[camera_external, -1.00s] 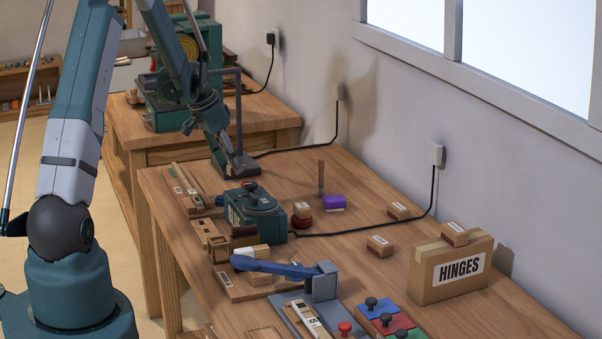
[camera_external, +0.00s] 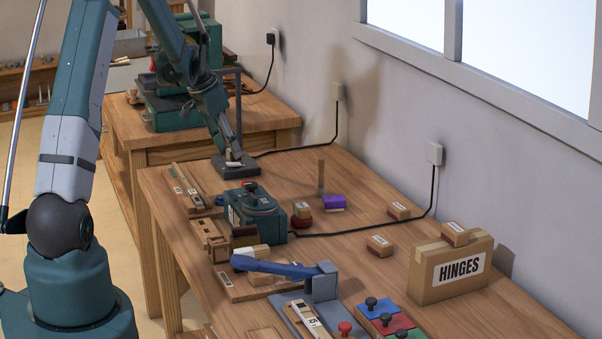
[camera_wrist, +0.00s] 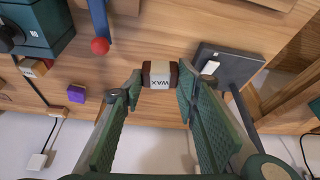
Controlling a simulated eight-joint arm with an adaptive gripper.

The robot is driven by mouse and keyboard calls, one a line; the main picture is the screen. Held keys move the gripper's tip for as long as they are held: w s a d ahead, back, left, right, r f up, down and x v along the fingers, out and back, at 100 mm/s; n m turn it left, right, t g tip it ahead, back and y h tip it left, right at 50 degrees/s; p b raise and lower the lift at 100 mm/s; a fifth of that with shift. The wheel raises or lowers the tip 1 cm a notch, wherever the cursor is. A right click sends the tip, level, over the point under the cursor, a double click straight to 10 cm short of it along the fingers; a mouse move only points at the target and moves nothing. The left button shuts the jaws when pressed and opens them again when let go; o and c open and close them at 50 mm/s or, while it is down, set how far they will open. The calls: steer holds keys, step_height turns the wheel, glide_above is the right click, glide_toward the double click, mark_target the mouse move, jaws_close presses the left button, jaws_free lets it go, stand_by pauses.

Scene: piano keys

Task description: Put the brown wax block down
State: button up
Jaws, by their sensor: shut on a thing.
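The brown wax block (camera_wrist: 160,75), with a white WAX label, is between the fingertips of my gripper (camera_wrist: 159,84) in the wrist view. The fingers press on its two ends. Bare wooden bench top (camera_wrist: 150,35) lies behind the block in that view; its height above the wood is hard to judge. In the external view my gripper (camera_external: 230,143) is at the far end of the bench, over or near a dark stand base (camera_external: 236,168). I cannot clearly make out the block there.
The dark stand base (camera_wrist: 222,62), with a small white piece on it, lies to the right of the block in the wrist view. The green machine (camera_external: 255,210) stands nearby.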

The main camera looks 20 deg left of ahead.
steer(key=d+m+b, duration=0.1)
steer(key=d, duration=1.3)
steer(key=shift+r+m+h, duration=0.15)
steer(key=shift+m+h, duration=0.15)
steer(key=shift+m, duration=0.1)
steer(key=shift+f+b, duration=0.7)
steer(key=shift+f, duration=2.45)
steer(key=shift+f, duration=0.1)
steer(key=shift+f+b, duration=0.3)
steer(key=shift+f, duration=1.45)
steer(key=shift+f, duration=0.15)
steer(key=o, duration=0.9)
